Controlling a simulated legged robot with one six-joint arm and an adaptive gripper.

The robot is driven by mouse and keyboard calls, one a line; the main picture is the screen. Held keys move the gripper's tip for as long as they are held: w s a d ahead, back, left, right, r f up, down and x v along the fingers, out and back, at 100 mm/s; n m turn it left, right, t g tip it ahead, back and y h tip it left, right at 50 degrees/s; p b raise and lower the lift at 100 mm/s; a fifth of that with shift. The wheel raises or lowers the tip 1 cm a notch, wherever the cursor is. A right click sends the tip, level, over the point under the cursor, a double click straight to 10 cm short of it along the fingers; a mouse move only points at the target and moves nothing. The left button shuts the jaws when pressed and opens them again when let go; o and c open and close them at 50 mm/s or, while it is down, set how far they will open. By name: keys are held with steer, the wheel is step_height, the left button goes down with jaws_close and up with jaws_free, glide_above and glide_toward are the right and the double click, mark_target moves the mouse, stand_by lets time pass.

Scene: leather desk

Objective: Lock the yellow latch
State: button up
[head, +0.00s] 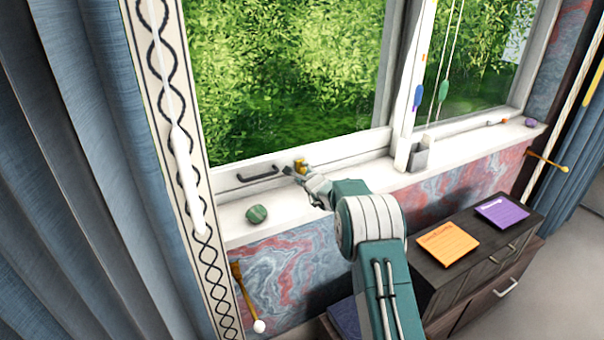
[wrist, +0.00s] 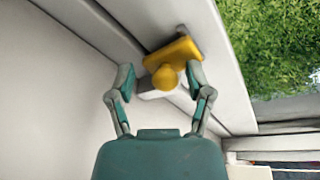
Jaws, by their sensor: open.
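The yellow latch (head: 300,166) is on the lower frame of the window, to the right of a dark handle (head: 258,173). In the wrist view the latch (wrist: 172,62) shows a flat yellow bar with a round knob, on a pale base against the white frame. My gripper (wrist: 160,84) is open, with one finger on each side of the knob. I cannot tell whether a finger touches the latch. In the head view my gripper (head: 296,174) is close to the latch, just above the sill.
A green stone-like lump (head: 257,214) lies on the white sill (head: 236,222). A grey cup (head: 418,157) stands farther right on the sill. A dark cabinet (head: 480,258) with orange and purple pads is at the lower right. Blue curtains (head: 60,170) hang at the left.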

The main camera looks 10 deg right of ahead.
steer(key=shift+d, duration=0.6)
jaws_close()
steer(key=shift+a, duration=0.3)
steer(key=shift+w+f+t, duration=0.1)
steer(key=shift+w+t, duration=0.15)
steer(key=shift+t, duration=0.75)
jaws_free()
steer(key=shift+a+f, duration=0.1)
